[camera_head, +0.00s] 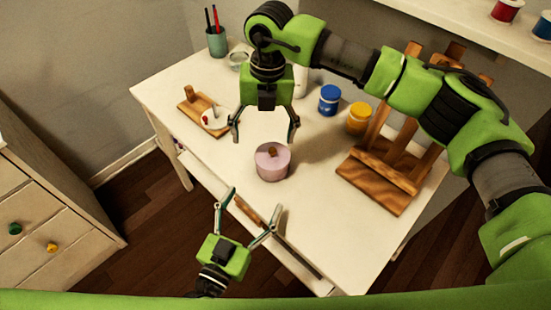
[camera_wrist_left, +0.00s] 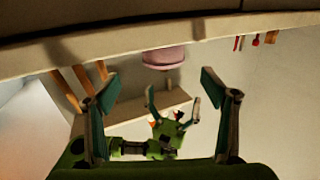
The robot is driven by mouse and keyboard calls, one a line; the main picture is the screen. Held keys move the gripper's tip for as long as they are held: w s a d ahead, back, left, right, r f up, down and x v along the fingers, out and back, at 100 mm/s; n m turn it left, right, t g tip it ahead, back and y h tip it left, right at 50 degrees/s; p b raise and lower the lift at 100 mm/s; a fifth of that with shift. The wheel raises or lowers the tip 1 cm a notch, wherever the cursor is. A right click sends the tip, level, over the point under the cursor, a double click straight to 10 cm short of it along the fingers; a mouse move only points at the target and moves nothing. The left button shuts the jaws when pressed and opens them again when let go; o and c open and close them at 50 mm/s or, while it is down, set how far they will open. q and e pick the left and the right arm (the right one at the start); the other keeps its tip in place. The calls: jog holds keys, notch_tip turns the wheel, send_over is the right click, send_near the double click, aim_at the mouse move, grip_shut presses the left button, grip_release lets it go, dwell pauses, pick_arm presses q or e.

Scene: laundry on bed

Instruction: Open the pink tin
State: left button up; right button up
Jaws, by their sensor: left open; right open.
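The pink tin (camera_head: 273,167) stands upright on the white table near its front edge, with a brown knob (camera_head: 272,151) on top. Its lower side shows in the left wrist view (camera_wrist_left: 163,58), which looks upside down. My right gripper (camera_head: 264,138) points down, open and empty, above and just behind the tin in the head view. It also shows in the left wrist view (camera_wrist_left: 172,105). My left gripper (camera_head: 253,204) is open and empty, in front of the table's front edge and below the tin in the picture. Neither gripper visibly touches the tin.
On the table (camera_head: 325,240), a wooden easel (camera_head: 390,165) stands at the right, with a blue jar (camera_head: 329,99) and a yellow jar (camera_head: 359,118) behind. A wooden board (camera_head: 193,102) and a pen cup (camera_head: 217,42) are at the left. A dresser (camera_head: 50,215) stands far left.

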aim_at(273, 160)
pick_arm(q)
jog(key=shift+a+f, duration=0.1)
jog(key=shift+a, duration=0.05)
pick_arm(e)
jog(key=shift+w+d+r+h, duration=0.2)
jog(key=shift+w+d+h, duration=0.25)
jog(key=shift+d, duration=0.35)
pick_arm(q)
jog(key=shift+w+y, duration=0.25)
jog(key=shift+y, duration=0.05)
pick_arm(e)
jog(key=shift+w+d, duration=0.1)
jog(key=shift+d, duration=0.1)
pick_arm(q)
jog(key=x, duration=1.3)
jog(key=shift+w, duration=0.2)
